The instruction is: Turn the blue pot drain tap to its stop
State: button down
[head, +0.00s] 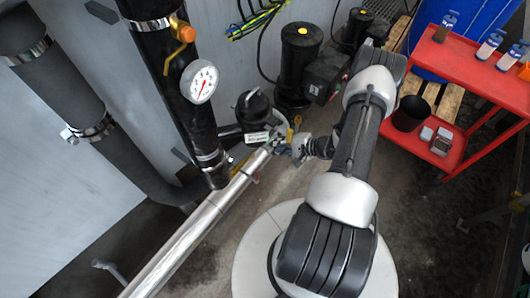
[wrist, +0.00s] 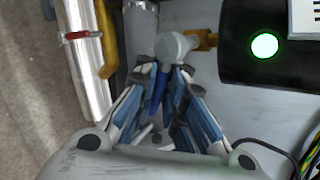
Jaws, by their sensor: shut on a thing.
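The black pot (head: 254,108) stands beside the steel pipe in the head view. My gripper (head: 283,148) reaches in low beside it. In the wrist view my gripper (wrist: 167,72) has both fingertips closed in on the blue pot drain tap (wrist: 158,88). A short blue strip of the tap shows between the fingers; most of it is hidden. A round grey fitting (wrist: 172,45) sits just beyond the fingertips. The tap's exact angle cannot be told.
A black body with a green light (wrist: 264,46) is at the right. A gauge (head: 202,82) and a red shelf cart (head: 465,70) stand farther off.

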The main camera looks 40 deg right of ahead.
jog(key=shift+d+r+n+t+h+b, duration=0.1)
jog(key=shift+r+n+t+h+b, duration=0.2)
jog(key=shift+n+h, duration=0.35)
jog(key=shift+d+r+n+h+b, duration=0.1)
jog(key=shift+r+n+h, duration=0.25)
jog(key=shift+n+h, duration=0.3)
jog(key=c, duration=1.7)
grip_release()
jog(key=shift+o, duration=0.2)
jog(key=shift+r, duration=0.1)
jog(key=v, duration=1.2)
jog(key=shift+a, duration=0.15)
